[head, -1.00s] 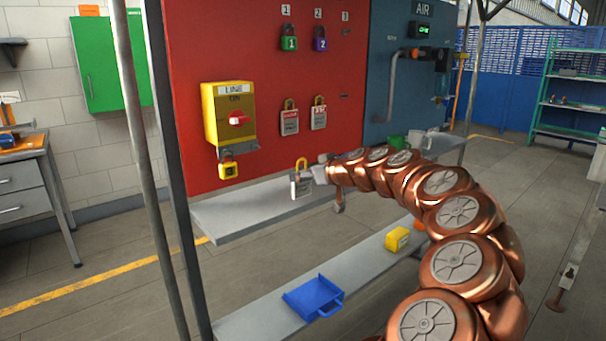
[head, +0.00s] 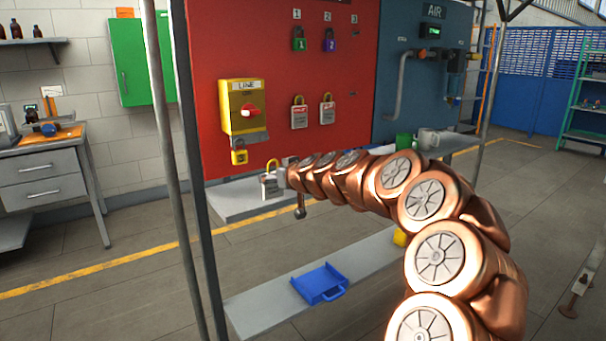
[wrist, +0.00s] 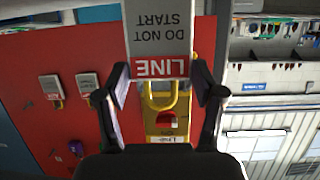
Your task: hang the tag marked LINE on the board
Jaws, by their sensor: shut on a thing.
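The tag marked LINE is a grey tag with a red band and a yellow shackle; it shows in the head view (head: 269,188) and upside down in the wrist view (wrist: 160,68). My gripper (head: 284,178) is shut on it, with a finger on each side in the wrist view (wrist: 160,88). The tag is held upright, shackle up, above the grey shelf. The red board (head: 280,60) carries a yellow LINE box (head: 233,122) with a red switch, up and left of the tag. A yellow padlock (head: 239,157) hangs below the box, left of the tag.
Two grey tags (head: 299,118) (head: 327,113) hang on the board. A green padlock (head: 299,44) and a purple padlock (head: 329,44) hang above. A grey shelf (head: 235,205) juts out under the board. A blue tray (head: 318,284) lies on the lower shelf. A post stands at left.

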